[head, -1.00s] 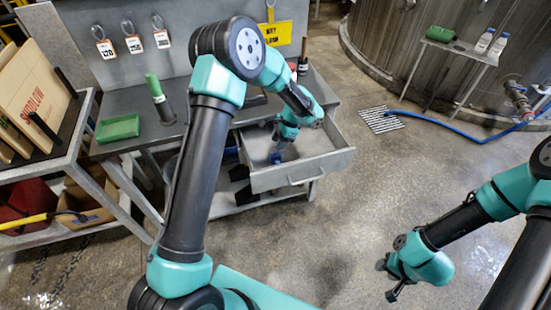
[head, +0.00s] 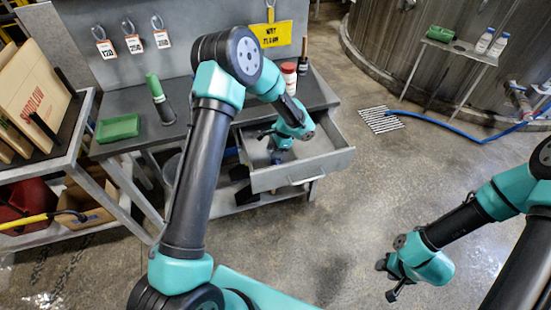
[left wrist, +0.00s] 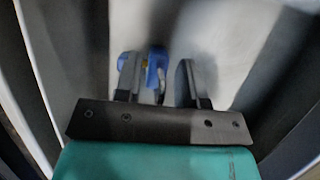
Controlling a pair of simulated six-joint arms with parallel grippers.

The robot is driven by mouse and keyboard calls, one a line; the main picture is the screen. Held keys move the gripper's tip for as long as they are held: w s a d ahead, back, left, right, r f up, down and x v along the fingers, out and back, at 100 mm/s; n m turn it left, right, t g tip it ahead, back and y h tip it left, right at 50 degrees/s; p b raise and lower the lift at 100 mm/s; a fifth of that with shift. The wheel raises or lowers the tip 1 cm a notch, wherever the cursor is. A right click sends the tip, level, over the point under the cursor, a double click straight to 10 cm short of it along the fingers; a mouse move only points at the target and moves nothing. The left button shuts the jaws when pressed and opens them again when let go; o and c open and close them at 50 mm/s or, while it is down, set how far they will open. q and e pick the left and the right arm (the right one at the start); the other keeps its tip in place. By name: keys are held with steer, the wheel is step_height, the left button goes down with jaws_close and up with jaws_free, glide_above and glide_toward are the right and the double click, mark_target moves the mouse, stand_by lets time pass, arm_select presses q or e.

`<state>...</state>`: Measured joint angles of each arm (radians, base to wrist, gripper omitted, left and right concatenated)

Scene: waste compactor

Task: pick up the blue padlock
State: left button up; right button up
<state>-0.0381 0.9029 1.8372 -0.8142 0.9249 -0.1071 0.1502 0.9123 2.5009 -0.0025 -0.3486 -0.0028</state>
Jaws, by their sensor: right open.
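The blue padlock (head: 276,156) lies in the open grey drawer (head: 318,170); in the head view only a small blue patch of it shows under my left gripper. In the left wrist view the blue padlock (left wrist: 157,66) appears at the left finger, with blue on both sides of that finger. My left gripper (left wrist: 157,82) points down into the drawer. Its fingers are apart, with a clear gap between the padlock and the right finger. Whether the left finger touches the padlock I cannot tell. My right gripper (head: 390,282) is open and empty above the floor.
The drawer walls surround my left gripper closely. On the bench above stand a red-lidded jar (head: 289,74), a green-handled tool (head: 158,98) and a green tray (head: 118,128).

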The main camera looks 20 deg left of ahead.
arm_select(q)
jaws_close()
stand_by(0.3)
stand_by(0.4)
step_height(320, 180, up, 10)
steer(key=shift+r, duration=0.1)
stand_by(0.3)
stand_by(0.4)
